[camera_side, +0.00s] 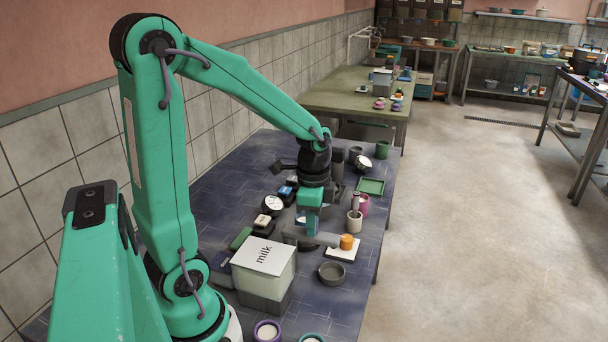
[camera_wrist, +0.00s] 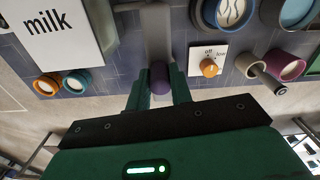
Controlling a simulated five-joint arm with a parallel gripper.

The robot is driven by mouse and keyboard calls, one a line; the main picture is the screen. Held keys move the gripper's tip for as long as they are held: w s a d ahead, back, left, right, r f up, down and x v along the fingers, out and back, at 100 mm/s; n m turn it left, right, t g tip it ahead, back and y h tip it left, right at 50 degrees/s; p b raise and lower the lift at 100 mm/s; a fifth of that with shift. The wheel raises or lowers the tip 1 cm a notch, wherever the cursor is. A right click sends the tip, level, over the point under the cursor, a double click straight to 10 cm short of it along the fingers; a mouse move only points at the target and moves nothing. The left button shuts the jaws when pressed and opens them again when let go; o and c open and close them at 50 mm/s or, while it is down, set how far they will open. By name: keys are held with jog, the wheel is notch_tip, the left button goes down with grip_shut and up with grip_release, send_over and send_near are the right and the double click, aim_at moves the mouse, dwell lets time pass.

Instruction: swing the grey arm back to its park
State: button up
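The grey arm (camera_wrist: 158,35) is a flat bar that ends in a dark purple knob (camera_wrist: 160,79) in the wrist view. My gripper (camera_wrist: 160,76) has a green finger on each side of the knob, with no clear gap on either side, and appears shut on it. In the side view my gripper (camera_side: 308,232) points down over the table, and the grey arm (camera_side: 319,239) shows as a grey bar by its tip. The knob is hidden there. I cannot tell which spot is the park.
A milk box (camera_side: 264,262) stands left of my gripper. A white dial plate (camera_side: 342,254) with an orange knob (camera_side: 347,242), a grey bowl (camera_side: 332,273) and a cup holding a tool (camera_side: 354,222) are close to the right. A green tray (camera_side: 370,186) lies behind.

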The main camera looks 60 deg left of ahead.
jog(key=o, duration=0.4)
jog(key=shift+o, duration=0.2)
jog(key=shift+r, duration=0.15)
jog(key=shift+r, duration=3.8)
jog(key=shift+s+d, duration=0.1)
jog(key=shift+d, duration=0.05)
jog(key=s+d+r+n+t, duration=0.4)
jog(key=s+d+n+t, duration=0.1)
jog(key=s+d+n, duration=0.1)
jog(key=shift+s+d+n+t, duration=0.35)
jog(key=shift+d+n, duration=0.35)
jog(key=shift+d, duration=0.6)
